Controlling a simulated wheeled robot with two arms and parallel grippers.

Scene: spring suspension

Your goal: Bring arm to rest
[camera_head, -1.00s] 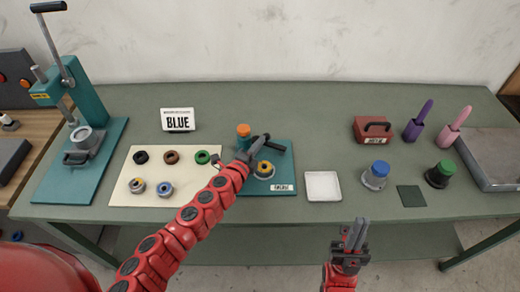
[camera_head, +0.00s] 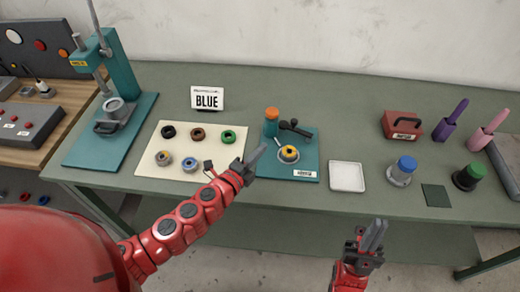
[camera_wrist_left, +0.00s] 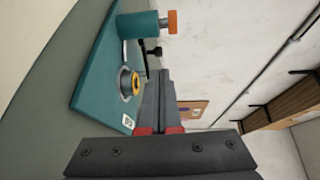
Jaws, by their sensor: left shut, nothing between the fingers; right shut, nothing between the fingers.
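My left arm is red and comes in from the left in the head view. Its gripper (camera_head: 251,163) is shut and empty, above the gap between the cream mat (camera_head: 187,128) and the teal board (camera_head: 306,143). In the left wrist view the shut fingers (camera_wrist_left: 157,92) point toward the wall, with the teal board to their left. My right gripper (camera_head: 374,236) is shut and empty, in front of the table's front edge. A grey ring part with a yellow centre (camera_head: 288,154) sits on the teal board, apart from both grippers.
An orange-capped teal post (camera_head: 271,122) and a black-handled tool (camera_head: 295,128) are on the board. A white tray (camera_head: 347,176), blue-topped part (camera_head: 401,170) and green-topped part (camera_head: 467,177) stand right. A teal press (camera_head: 118,75) stands left. A sign (camera_head: 207,100) reads BLUE.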

